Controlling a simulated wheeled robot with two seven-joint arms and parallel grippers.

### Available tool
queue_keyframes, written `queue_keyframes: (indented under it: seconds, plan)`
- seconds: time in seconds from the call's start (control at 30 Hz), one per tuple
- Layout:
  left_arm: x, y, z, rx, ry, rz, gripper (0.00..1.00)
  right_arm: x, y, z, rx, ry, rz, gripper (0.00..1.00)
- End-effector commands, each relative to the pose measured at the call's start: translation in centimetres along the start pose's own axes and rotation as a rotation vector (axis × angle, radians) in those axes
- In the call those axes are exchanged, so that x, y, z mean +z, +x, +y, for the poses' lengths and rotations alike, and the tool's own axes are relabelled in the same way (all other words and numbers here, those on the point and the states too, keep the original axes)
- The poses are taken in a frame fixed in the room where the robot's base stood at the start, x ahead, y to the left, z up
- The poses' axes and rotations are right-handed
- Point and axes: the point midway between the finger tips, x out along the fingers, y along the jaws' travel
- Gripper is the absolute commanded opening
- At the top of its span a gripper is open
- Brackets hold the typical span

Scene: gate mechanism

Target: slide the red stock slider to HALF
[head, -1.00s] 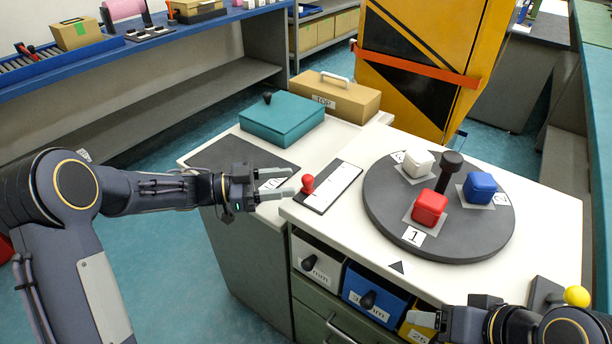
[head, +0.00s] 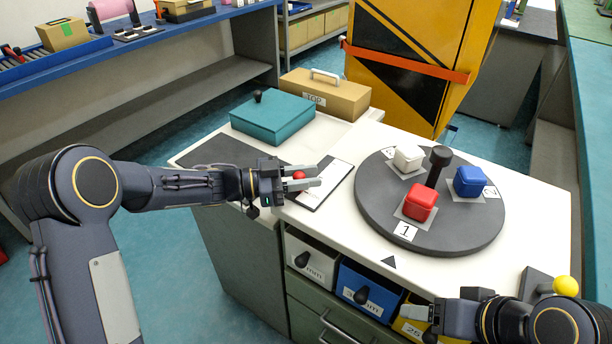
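The stock slider's red knob (head: 299,175) shows in the head view at the near left end of its track, a white strip on a dark plate (head: 328,183). My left gripper (head: 305,177) reaches in from the left with its two pale fingers apart, one on each side of the knob. Whether either finger touches the knob is not clear. The fingers hide the knob's stem and part of the track; the strip's markings are too small to read. My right gripper (head: 416,314) is low at the right, over the drawer fronts, and its opening cannot be made out.
A dark turntable (head: 380,220) with white, red and blue blocks and a black upright handle stands right of the track. A teal box (head: 272,120) and a tan case (head: 340,98) are behind. A yellow ball knob (head: 566,286) is at the lower right.

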Motion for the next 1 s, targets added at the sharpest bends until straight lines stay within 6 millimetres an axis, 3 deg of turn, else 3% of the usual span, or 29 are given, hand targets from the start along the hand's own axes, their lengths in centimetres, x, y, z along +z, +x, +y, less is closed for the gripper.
queue_keyframes:
  seconds: [0.03,0.2,0.43,0.73,1.0]
  plan:
    - [0.0,0.0,0.0,0.000,0.000,0.000,0.21,0.0,0.0,0.0,0.000,0.000,0.000,0.68]
    - [0.0,0.0,0.0,0.000,0.000,0.000,0.00,0.0,0.0,0.0,0.000,0.000,0.000,0.68]
    - [-0.1,0.2,-0.3,0.001,0.000,0.000,0.00,-0.1,-0.2,-0.1,0.000,0.000,0.000,0.68]
    - [-0.1,3.9,-3.8,0.001,0.001,0.000,0.00,-0.9,-1.7,-0.8,0.000,0.000,0.000,0.68]
    - [0.0,4.2,-4.2,0.000,0.000,0.000,0.00,-0.8,-1.6,-0.8,0.000,0.000,0.000,0.68]
